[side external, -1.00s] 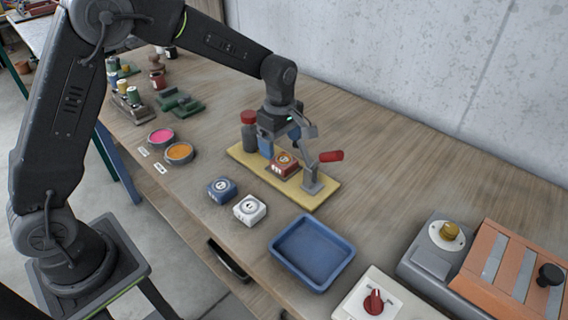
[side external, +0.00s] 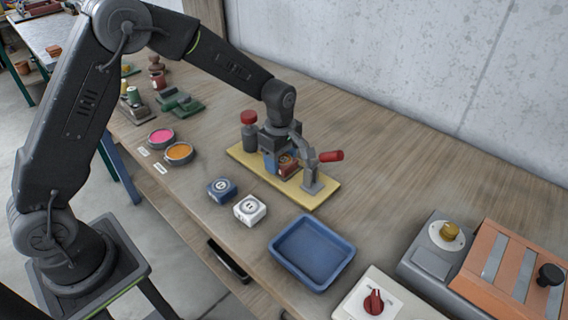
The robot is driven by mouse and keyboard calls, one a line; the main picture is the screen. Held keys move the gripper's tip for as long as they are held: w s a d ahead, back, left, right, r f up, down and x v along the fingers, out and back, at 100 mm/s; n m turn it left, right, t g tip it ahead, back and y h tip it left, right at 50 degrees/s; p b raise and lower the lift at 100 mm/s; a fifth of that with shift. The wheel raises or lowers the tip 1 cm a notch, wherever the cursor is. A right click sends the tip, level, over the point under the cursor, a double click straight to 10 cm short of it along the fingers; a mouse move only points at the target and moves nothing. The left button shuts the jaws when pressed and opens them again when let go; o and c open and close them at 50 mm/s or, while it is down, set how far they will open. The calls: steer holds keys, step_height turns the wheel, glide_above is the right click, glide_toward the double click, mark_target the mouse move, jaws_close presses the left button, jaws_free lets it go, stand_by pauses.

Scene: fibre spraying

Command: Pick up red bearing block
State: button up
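My gripper (side external: 280,162) is lowered right at the block, pointing down.
The red-handled clamp (side external: 312,176) stands close to the right of my gripper, and the red-capped post (side external: 249,131) close to the left. A blue block (side external: 222,190), a white block (side external: 250,210) and an empty blue tray (side external: 312,252) are nearer the front edge.

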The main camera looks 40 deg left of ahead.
steer(key=c, duration=0.7)
steer(key=shift+o, duration=0.2)
steer(key=shift+r, duration=0.1)
